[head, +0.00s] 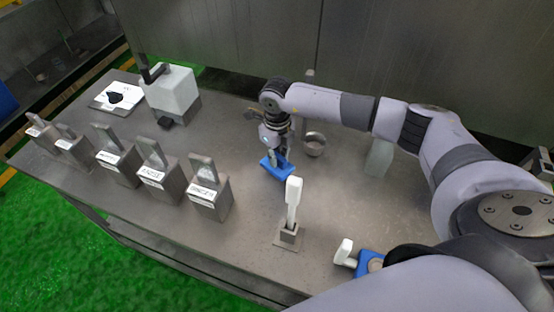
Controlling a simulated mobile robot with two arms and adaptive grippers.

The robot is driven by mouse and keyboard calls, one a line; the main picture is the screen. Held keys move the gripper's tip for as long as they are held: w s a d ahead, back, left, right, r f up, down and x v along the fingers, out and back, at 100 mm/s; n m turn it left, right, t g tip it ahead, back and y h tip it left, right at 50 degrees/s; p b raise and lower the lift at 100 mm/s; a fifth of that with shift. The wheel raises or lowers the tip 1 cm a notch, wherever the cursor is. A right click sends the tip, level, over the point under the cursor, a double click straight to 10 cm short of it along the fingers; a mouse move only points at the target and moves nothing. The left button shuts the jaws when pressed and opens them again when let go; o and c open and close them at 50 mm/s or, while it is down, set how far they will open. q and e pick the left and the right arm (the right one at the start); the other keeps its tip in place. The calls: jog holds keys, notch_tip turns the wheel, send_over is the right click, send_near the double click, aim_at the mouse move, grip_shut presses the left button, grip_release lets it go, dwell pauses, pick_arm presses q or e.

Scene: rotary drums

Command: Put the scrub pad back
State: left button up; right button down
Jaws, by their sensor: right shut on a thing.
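A flat blue piece (271,168), which looks like the scrub pad, is on the grey table beneath my right gripper (277,153). The fingers are shut on it from above, and they and the wrist hide part of its top. I cannot tell whether it touches the table or is just above it. My left gripper is out of view.
A white handle (293,198) stands upright in a small grey holder (289,236). A metal cup (314,144) is right of my gripper. A white handled item (344,253) lies in front. Several labelled metal blocks (208,197) and a pale box (172,92) stand left.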

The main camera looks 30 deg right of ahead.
aim_at(277, 154)
notch_tip(277, 154, down, 3)
jog(key=shift+f, duration=0.2)
jog(key=c, duration=1.9)
grip_release()
jog(key=shift+r, duration=0.1)
jog(key=o, duration=0.4)
jog(key=shift+c, duration=0.2)
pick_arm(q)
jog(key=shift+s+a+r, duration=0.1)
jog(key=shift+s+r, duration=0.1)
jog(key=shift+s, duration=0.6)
pick_arm(e)
jog(key=shift+r+p, duration=0.25)
jog(key=shift+p, duration=0.05)
jog(key=shift+w+r+b, duration=0.1)
jog(key=shift+r+b, duration=0.2)
pick_arm(q)
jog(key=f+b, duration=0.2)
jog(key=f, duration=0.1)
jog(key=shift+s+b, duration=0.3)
jog(key=shift+b, duration=0.05)
pick_arm(e)
notch_tip(277, 154, up, 11)
jog(key=shift+r, duration=0.1)
